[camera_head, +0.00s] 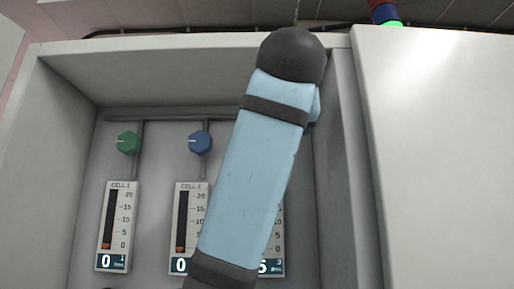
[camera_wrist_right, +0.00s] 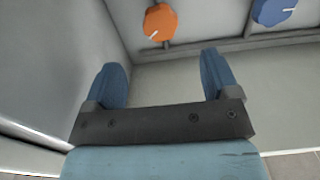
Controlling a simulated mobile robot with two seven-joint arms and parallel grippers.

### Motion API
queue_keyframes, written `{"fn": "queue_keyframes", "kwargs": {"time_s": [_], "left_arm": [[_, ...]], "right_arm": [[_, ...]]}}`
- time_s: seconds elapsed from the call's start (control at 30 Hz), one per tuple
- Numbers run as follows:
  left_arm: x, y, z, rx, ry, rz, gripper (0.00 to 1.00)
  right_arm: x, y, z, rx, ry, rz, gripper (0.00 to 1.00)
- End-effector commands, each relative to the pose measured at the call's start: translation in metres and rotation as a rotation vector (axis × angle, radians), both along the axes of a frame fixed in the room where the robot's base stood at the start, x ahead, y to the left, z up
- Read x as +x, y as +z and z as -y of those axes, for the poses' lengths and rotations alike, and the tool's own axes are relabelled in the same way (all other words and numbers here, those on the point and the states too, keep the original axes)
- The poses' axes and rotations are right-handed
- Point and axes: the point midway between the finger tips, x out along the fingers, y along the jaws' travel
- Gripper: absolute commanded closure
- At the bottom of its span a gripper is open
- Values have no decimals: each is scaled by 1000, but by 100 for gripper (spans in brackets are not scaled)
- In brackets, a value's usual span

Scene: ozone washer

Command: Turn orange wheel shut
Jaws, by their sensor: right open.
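The orange wheel (camera_wrist_right: 160,22) is a faceted knob with a white pointer line, at the top of the right wrist view. It sits on a grey pipe against the cabinet's back wall. In the head view it is hidden behind my light blue right arm. My right gripper (camera_wrist_right: 163,75) is open, its two blue fingers spread apart with nothing between them. The wheel appears beyond the fingertips, apart from them. My left gripper is in neither view.
A blue knob (camera_head: 200,142) and a green knob (camera_head: 128,143) sit left of my arm. Gauges CELL 1 (camera_head: 118,226) and CELL 2 (camera_head: 188,225) hang below; a third, partly hidden, reads a digit like 5. Cabinet side walls (camera_head: 62,150) bound the space.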

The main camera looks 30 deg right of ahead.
Motion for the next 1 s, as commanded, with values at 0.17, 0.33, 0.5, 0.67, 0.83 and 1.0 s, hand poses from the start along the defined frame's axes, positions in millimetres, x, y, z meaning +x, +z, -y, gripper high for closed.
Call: {"fn": "queue_keyframes", "kwargs": {"time_s": [0.17,0.33,0.5,0.67,0.83,1.0], "left_arm": [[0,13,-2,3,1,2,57],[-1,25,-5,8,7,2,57],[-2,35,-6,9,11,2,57],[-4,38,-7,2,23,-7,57],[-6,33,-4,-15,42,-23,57],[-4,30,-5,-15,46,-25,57]], "right_arm": [[26,3,15,-2,-2,-3,19],[57,4,35,-2,-2,-2,19],[86,4,51,-3,-1,-2,19],[104,3,62,-3,0,-1,19],[112,1,67,-4,1,1,19],[113,1,67,-4,1,1,19]]}}
